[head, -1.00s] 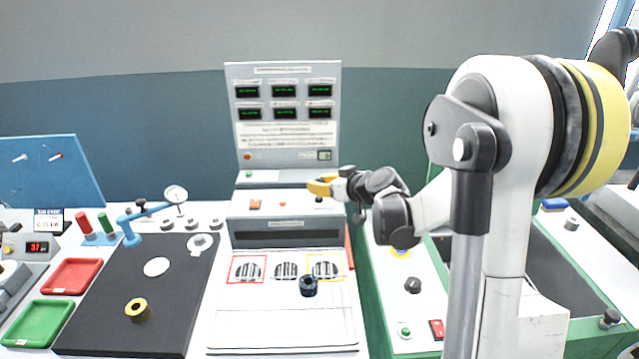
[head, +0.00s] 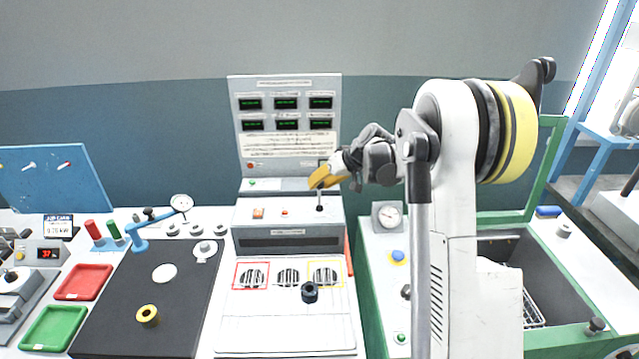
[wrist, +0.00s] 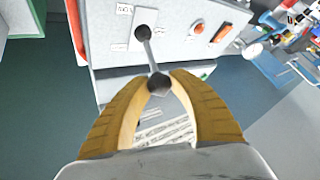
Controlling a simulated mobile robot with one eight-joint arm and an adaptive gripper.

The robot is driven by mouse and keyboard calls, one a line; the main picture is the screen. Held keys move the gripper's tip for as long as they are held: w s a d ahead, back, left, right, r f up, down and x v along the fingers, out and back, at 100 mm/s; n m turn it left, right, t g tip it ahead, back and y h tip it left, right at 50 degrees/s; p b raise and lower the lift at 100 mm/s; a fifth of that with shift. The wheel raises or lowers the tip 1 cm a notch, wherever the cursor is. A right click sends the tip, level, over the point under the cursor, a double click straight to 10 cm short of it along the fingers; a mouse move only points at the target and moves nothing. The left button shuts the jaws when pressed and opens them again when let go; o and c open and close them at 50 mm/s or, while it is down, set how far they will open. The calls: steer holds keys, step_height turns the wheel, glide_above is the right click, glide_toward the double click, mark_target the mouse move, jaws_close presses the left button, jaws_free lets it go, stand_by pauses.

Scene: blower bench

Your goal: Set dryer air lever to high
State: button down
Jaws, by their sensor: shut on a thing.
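The air lever (wrist: 151,58) is a grey rod with a dark ball knob, rising from a white plate in the wrist view. In the head view the lever (head: 320,201) stands at the right end of the grey box top. My gripper (wrist: 159,78) has its yellow fingers on both sides of the lever's knob and is shut on it. In the head view my gripper (head: 319,184) comes from the right and tilts down to the lever's top. Small labels beside the lever's plate are too small to read.
The grey dryer box (head: 287,216) also carries an orange switch (head: 258,213) and a red button (head: 285,212). A display panel (head: 286,118) stands behind it. A green-framed bench with a gauge (head: 388,216) is at right.

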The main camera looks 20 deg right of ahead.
steer(key=shift+w+d, duration=0.15)
steer(key=shift+w, duration=0.15)
steer(key=c, duration=1.1)
jaws_free()
steer(key=v, duration=1.2)
steer(key=shift+s, duration=0.1)
